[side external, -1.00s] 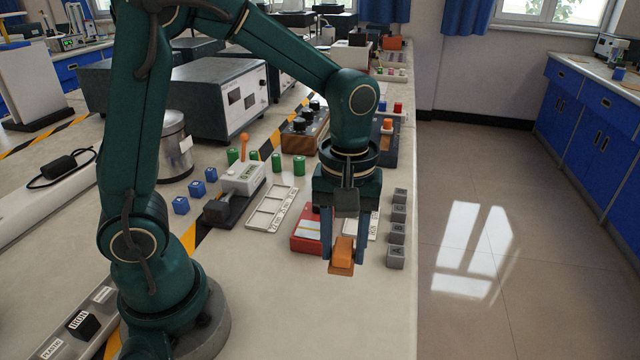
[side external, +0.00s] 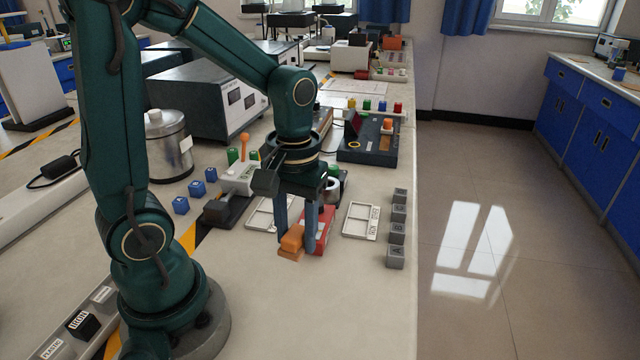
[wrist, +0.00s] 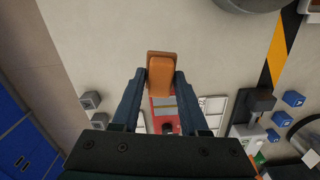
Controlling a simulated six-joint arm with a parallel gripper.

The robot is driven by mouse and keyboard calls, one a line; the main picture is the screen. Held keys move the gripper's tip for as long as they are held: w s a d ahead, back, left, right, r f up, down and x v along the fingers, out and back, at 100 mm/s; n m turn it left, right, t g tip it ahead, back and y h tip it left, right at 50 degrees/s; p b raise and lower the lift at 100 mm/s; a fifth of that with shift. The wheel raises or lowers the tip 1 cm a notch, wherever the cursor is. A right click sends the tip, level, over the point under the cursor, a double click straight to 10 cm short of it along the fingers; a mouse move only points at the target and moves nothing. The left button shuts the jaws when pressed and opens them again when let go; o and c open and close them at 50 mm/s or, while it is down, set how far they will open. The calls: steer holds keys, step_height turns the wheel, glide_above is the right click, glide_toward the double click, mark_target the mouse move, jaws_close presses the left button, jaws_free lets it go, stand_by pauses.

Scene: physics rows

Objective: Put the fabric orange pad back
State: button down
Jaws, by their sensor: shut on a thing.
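The orange pad (side external: 291,243) is a small orange block with a wider, lighter end. My gripper (side external: 299,240) is shut on it and holds it over the bench in front of a red box (side external: 318,232). In the wrist view the pad (wrist: 160,72) sits between the two fingertips (wrist: 161,80), its wider end pointing away from my gripper. The red box (wrist: 160,104) shows just behind it. A long tray with labelled compartments (side external: 62,338) lies at the lower left; a black block stands in it and one label reads "PLASTIC".
White labelled trays (side external: 360,220) and grey lettered cubes (side external: 396,240) lie to the right, near the bench edge. Blue cubes (side external: 196,188) and a black-based device (side external: 228,208) stand to the left. The front of the bench (side external: 330,310) is clear.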

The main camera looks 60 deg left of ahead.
mark_target(279, 269)
steer(key=shift+s+a+f+n, duration=0.35)
steer(key=shift+a+f, duration=0.3)
steer(key=shift+f, duration=0.6)
steer(key=shift+s+a+f+n, duration=0.3)
steer(key=shift+a+f, duration=0.3)
steer(key=shift+f, duration=0.7)
steer(key=shift+s+a+f+n, duration=0.35)
steer(key=shift+a+f, duration=0.3)
steer(key=shift+f, duration=0.6)
steer(key=shift+f, duration=0.1)
steer(key=shift+c, duration=2.1)
jaws_free()
